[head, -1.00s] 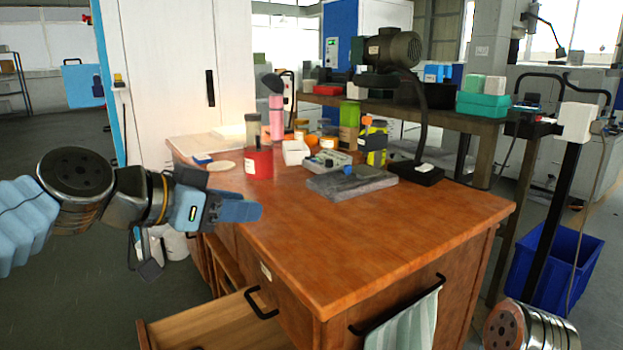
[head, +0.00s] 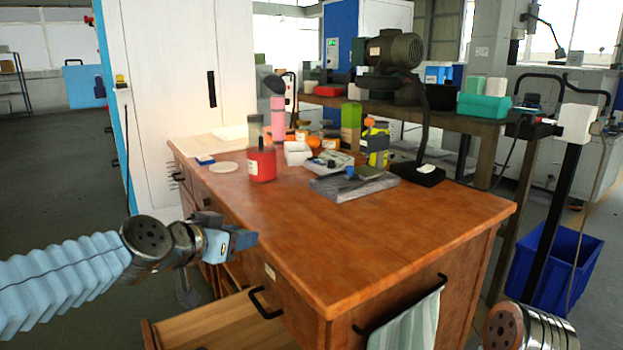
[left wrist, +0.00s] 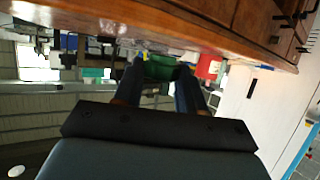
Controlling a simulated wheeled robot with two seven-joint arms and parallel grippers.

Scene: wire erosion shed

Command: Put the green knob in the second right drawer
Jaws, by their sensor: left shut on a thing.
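My left gripper (head: 246,239) is in the head view, just left of the desk's long edge and above the open drawer. In the left wrist view its two dark fingers are shut on the green knob (left wrist: 160,67), which shows as a rounded green piece between the tips. The fingers hide the knob in the head view. An open wooden drawer (head: 222,318) sticks out low on the desk's left side, below a closed, labelled drawer front (head: 270,273). Its black handle (head: 265,303) shows; its inside is partly cut off by the frame. My right gripper is out of view.
The brown desktop (head: 330,245) is clear in front. A red container (head: 262,164), a grey slab (head: 345,186) and several bottles stand at the back. A towel (head: 408,325) hangs on the near side's rail. A blue bin (head: 560,262) stands at right.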

